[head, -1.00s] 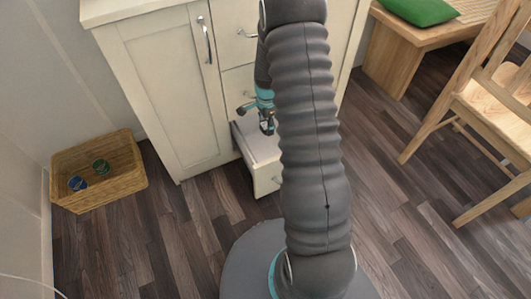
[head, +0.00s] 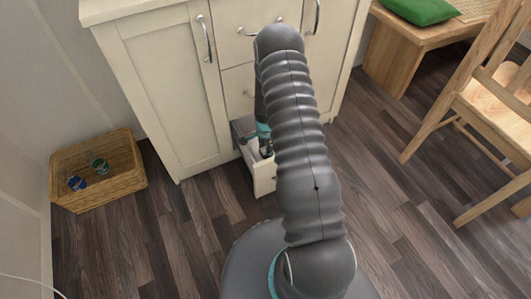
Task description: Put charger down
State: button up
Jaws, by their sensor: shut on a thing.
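My gripper (head: 266,150) is at the open bottom drawer (head: 264,181) of the cream cabinet, low over or inside its opening. It is shut on the charger, which is too small and too covered by my arm to make out. My arm also hides the right part of the drawer and most of its inside.
The cream cabinet (head: 172,95) has its door and upper drawers closed. A wicker basket (head: 112,187) with a blue and a green round item stands on the floor at left. A wooden chair (head: 490,110) and a bench (head: 405,45) stand at right. Floor between is clear.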

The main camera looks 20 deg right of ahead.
jog(key=shift+f, duration=0.85)
jog(key=shift+f, duration=0.1)
jog(key=shift+f, duration=0.15)
jog(key=o, duration=1.1)
jog(key=shift+o, duration=0.2)
